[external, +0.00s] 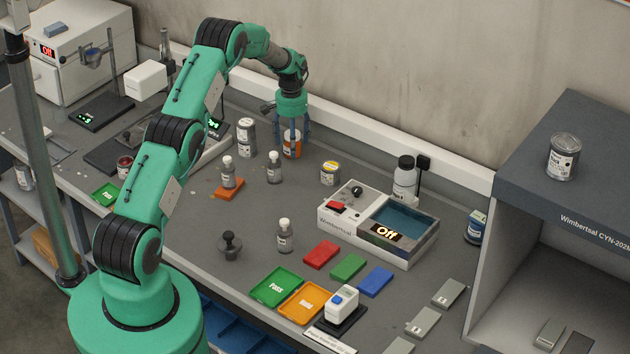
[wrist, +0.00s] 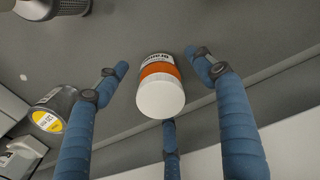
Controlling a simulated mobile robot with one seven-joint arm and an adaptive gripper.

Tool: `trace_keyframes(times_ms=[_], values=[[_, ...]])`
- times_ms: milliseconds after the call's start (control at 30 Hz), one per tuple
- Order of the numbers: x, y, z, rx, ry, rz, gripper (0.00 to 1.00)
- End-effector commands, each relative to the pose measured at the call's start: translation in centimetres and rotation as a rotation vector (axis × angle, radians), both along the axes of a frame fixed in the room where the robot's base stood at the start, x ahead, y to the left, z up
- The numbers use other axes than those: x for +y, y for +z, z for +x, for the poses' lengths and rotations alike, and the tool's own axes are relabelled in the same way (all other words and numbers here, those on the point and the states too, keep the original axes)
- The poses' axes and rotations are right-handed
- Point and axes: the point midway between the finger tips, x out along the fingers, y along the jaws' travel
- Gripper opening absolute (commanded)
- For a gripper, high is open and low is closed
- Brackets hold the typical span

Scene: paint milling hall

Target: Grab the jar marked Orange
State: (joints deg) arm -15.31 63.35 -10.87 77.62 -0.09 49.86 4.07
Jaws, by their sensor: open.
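The jar marked Orange (external: 292,146) stands upright near the back of the bench, with an orange band and a white lid. In the wrist view the jar (wrist: 160,84) sits between my fingers, lid towards the camera, its printed label partly turned away. My gripper (external: 292,126) points down over the jar, and its fingers partly hide it. In the wrist view my gripper (wrist: 160,80) has three blue fingers spread open around the jar, with gaps visible at the left and right. I cannot tell whether the third finger touches it.
A jar with a grey lid (external: 246,138) stands close on the left. A yellow-labelled jar (external: 330,173) stands to the right. Small bottles (external: 274,168) stand in front. The wall ledge (external: 350,128) runs close behind. A bath device (external: 378,222) is further right.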

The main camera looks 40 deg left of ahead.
Motion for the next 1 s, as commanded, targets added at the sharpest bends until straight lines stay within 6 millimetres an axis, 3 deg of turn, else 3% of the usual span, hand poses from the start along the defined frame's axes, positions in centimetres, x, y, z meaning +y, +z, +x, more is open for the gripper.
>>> trace_keyframes(times_ms=[233, 800, 867, 1000], values=[[0.0, -2.0, 0.0, 0.001, 0.0, 0.0, 0.68], [0.0, -2.1, -0.1, 0.001, 0.0, 0.0, 0.68], [0.0, -2.1, -0.1, 0.001, 0.0, 0.0, 0.6], [0.0, -2.1, -0.1, 0.001, 0.0, 0.0, 0.32]])
